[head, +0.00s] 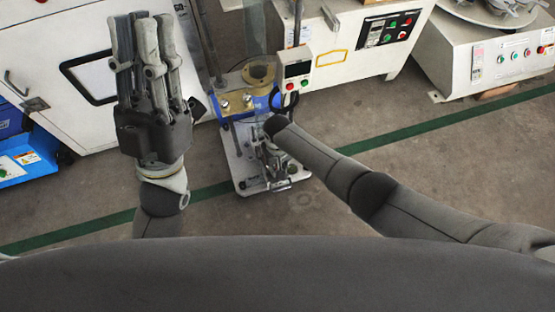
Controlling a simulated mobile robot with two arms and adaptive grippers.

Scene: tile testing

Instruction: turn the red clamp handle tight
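My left gripper (146,45) stands upright at the left of the head view. Its long grey fingers are straight and extended, with nothing visible between them. It is to the left of the small test machine (240,103) and apart from it in the picture. My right arm comes in from the right and ends in front of this machine. Grey metal parts (270,165) show just below the arm's end; I cannot tell whether they are my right gripper or the machine's clamp. No red clamp handle can be made out; the arm may hide it.
The machine has a white base plate (240,172) and a control box (297,70). White cabinets (60,50) stand behind on the left, with larger white machines (345,55) at the back right. A green line (450,123) crosses the open floor.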

